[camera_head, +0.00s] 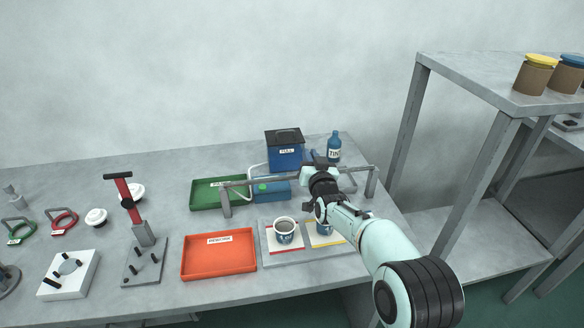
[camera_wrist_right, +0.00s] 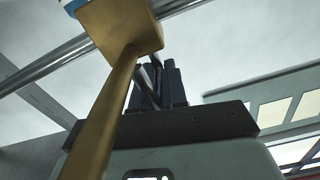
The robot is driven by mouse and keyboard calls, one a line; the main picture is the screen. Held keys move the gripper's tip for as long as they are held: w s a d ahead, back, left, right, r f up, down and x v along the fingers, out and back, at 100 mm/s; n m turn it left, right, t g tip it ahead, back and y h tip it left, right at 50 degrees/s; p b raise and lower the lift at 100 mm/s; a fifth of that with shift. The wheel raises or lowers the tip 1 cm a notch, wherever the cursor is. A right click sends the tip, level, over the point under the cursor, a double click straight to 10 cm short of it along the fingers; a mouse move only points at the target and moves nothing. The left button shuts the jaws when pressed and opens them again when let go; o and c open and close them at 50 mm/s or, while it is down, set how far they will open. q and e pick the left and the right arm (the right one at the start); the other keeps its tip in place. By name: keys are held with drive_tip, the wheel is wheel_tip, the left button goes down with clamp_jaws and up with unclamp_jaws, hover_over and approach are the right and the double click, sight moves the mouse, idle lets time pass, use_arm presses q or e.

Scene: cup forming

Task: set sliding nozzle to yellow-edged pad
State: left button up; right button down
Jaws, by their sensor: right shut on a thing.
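My right gripper (camera_head: 318,168) is at the grey rail (camera_head: 240,184) above the bench, and my arm hides much of that spot. In the right wrist view its dark fingers (camera_wrist_right: 158,85) are shut, partly behind the brass nozzle (camera_wrist_right: 105,110), whose block meets the metal bar. I take the nozzle as the thing held; the contact itself is hidden. My left gripper is not in view.
A blue box (camera_head: 284,157) and a blue bottle (camera_head: 334,146) stand behind the rail. A green tray (camera_head: 205,194), an orange tray (camera_head: 219,255) and a red-handled press (camera_head: 126,205) are to the left. A shelf (camera_head: 470,85) rises at right.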

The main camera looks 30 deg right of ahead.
drive_tip(key=shift+s+d+f, duration=0.1)
drive_tip(key=shift+s+d, duration=0.05)
drive_tip(key=shift+d, duration=0.4)
drive_tip(key=shift+s+d, duration=0.1)
drive_tip(key=shift+d, duration=0.25)
drive_tip(key=shift+a, duration=0.1)
drive_tip(key=c, duration=1.2)
unclamp_jaws()
drive_tip(key=shift+o, duration=0.2)
drive_tip(key=shift+s, duration=0.1)
drive_tip(key=v, duration=1.3)
drive_tip(key=shift+r, duration=0.2)
